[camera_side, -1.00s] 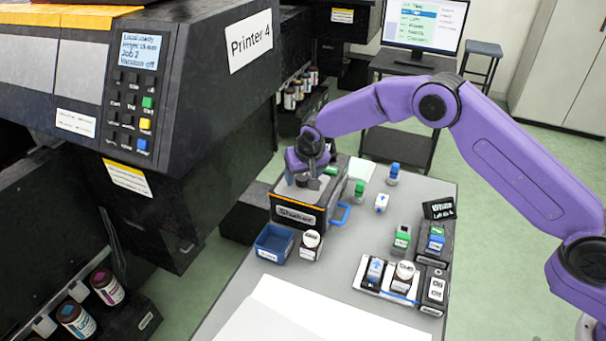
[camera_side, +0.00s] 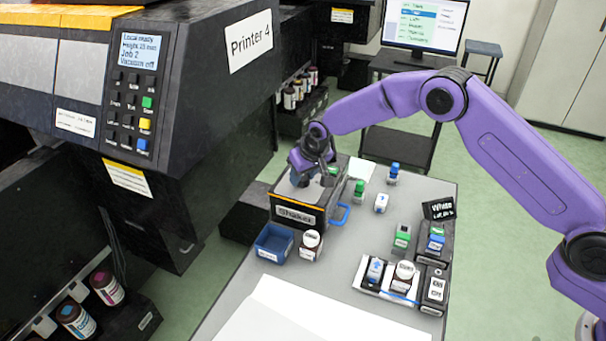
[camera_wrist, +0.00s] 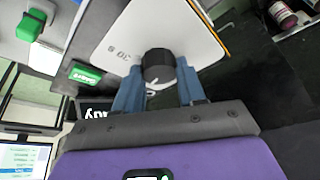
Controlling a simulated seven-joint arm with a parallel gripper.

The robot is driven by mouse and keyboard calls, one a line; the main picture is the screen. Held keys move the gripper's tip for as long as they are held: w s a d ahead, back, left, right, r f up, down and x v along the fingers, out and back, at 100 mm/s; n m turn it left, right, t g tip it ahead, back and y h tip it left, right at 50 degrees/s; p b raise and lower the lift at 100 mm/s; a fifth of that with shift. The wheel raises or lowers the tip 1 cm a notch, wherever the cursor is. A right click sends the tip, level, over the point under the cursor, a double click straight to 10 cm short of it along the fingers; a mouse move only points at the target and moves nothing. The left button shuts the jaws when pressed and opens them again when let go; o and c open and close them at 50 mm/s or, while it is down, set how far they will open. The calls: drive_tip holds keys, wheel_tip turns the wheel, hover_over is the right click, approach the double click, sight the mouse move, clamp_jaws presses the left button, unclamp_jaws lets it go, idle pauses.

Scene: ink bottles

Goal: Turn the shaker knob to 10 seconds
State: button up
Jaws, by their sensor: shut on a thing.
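The shaker (camera_side: 297,216) is a dark box with a yellow edge line and a "Shaker" label, standing at the table's far left in the side view. Its black round knob (camera_wrist: 158,64) sits on a pale dial plate (camera_wrist: 185,35) in the wrist view. A "30 s" mark shows left of the knob; the knob's pointer and the other marks are hidden or unclear. My gripper (camera_wrist: 160,78) has its blue fingers shut on the knob, one on each side. In the side view my gripper (camera_side: 301,168) is low over the shaker's top.
A green button (camera_wrist: 85,73) lies beside the dial plate. A blue open bin (camera_side: 274,243) and a white-capped bottle (camera_side: 311,245) stand in front of the shaker. Several small bottles stand to its right. The large printer (camera_side: 200,80) rises close on the left.

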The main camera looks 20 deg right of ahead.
drive_tip(key=n, duration=0.2)
drive_tip(key=n+y, duration=0.1)
drive_tip(key=n, duration=0.1)
drive_tip(key=shift+d+g+y, duration=0.1)
drive_tip(key=shift+g+y, duration=0.2)
drive_tip(key=shift+n+g+y, duration=0.3)
drive_tip(key=shift+n+g, duration=0.1)
drive_tip(key=shift+n, duration=0.9)
drive_tip(key=shift+n+g+y, duration=0.3)
drive_tip(key=shift+n+g, duration=0.1)
drive_tip(key=shift+n, duration=0.9)
drive_tip(key=o, duration=1.1)
drive_tip(key=shift+c, duration=0.2)
drive_tip(key=shift+r, duration=0.1)
drive_tip(key=v, duration=1.7)
drive_tip(key=shift+d, duration=0.2)
